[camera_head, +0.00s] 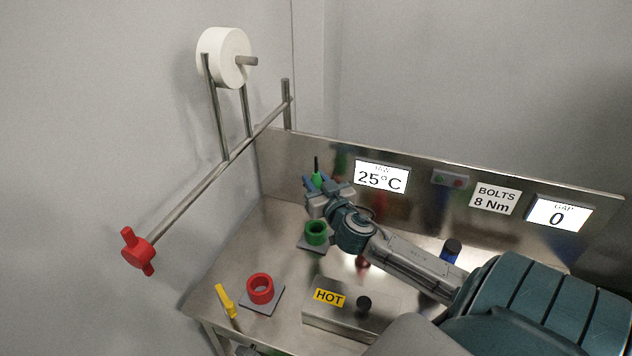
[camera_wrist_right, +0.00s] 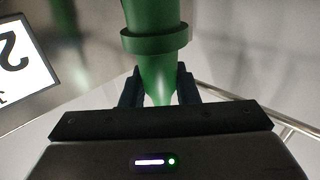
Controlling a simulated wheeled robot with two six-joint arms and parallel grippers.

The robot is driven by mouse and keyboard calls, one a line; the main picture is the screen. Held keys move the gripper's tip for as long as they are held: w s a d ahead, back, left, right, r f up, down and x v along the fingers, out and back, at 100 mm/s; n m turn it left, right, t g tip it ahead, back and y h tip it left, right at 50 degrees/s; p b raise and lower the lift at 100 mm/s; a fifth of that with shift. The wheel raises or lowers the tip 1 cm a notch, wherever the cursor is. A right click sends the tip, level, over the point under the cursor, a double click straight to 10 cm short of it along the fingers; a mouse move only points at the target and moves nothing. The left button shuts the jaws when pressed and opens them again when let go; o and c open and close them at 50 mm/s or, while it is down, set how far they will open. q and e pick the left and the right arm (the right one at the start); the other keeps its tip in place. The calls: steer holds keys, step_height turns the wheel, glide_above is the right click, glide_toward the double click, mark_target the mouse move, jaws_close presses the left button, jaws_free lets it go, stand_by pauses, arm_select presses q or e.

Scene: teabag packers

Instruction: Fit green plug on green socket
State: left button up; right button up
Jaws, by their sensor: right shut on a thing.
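The green plug (camera_head: 317,179) is held upright in my right gripper (camera_head: 318,184), with a dark cable or stem rising from its top. In the right wrist view the green plug (camera_wrist_right: 155,40) stands between the fingers (camera_wrist_right: 158,88), with a wider green collar around it. The green socket (camera_head: 316,232) is a short green ring on a grey square plate, on the steel table below the gripper. The plug is above the socket and apart from it. My left gripper is not in view.
A red ring socket (camera_head: 261,288) on a grey plate and a yellow handle (camera_head: 225,300) are at the front left. A blue and black item (camera_head: 451,250) is behind my forearm. The steel backboard (camera_head: 290,160) carries displays.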

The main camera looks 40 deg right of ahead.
steer(key=shift+f, duration=0.3)
steer(key=shift+f+b, duration=0.3)
steer(key=shift+b, duration=0.1)
step_height(320, 180, down, 4)
steer(key=b, duration=0.3)
steer(key=shift+f+b, duration=0.35)
steer(key=shift+b, duration=0.25)
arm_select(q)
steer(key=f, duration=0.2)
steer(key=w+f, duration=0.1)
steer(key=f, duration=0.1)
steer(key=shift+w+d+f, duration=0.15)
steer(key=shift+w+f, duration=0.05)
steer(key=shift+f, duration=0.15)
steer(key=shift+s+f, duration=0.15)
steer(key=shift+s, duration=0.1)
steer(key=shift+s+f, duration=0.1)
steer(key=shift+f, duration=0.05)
arm_select(e)
steer(key=shift+f, duration=0.1)
